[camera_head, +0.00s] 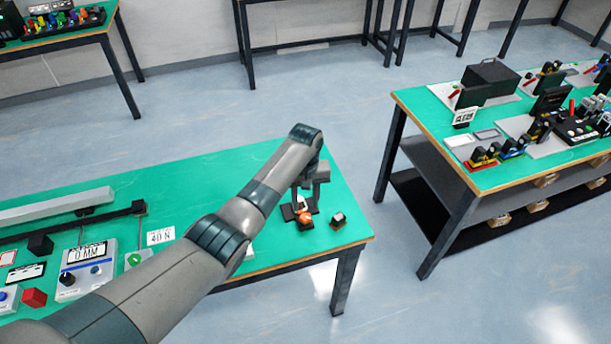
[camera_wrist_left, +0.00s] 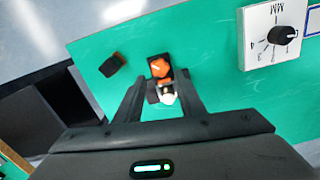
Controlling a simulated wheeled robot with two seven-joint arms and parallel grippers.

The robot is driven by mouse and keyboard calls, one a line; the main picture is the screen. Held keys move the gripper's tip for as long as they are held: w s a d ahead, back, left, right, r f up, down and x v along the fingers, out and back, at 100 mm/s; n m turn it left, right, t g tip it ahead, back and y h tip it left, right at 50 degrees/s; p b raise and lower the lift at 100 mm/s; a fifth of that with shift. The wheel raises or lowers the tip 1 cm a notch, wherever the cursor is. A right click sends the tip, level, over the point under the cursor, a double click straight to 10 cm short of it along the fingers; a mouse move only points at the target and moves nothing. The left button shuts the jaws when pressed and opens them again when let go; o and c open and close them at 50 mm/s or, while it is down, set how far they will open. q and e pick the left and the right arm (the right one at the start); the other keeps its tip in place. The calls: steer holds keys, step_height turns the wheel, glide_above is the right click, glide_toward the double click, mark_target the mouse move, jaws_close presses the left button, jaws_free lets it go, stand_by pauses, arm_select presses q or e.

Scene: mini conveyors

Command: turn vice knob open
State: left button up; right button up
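The vice is a small black fixture (camera_head: 287,211) near the right end of the green table, with an orange knob (camera_head: 305,217). In the left wrist view the orange knob (camera_wrist_left: 160,68) sits on the black base, with a small white part (camera_wrist_left: 168,98) beside it. My left gripper (camera_head: 304,197) points down over the fixture. In the left wrist view its two fingers (camera_wrist_left: 162,84) stand apart, with the white part between them and the knob just beyond the tips. No contact with the knob is visible. My right gripper is not in view.
A small black block (camera_head: 338,221) stands right of the vice, near the table edge. A white dial box (camera_wrist_left: 275,35) is at the upper right of the wrist view. Another table (camera_head: 440,130) is right.

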mark_target(305, 216)
arm_select(q)
step_height(305, 216, up, 11)
steer(key=b, duration=0.2)
stand_by(0.6)
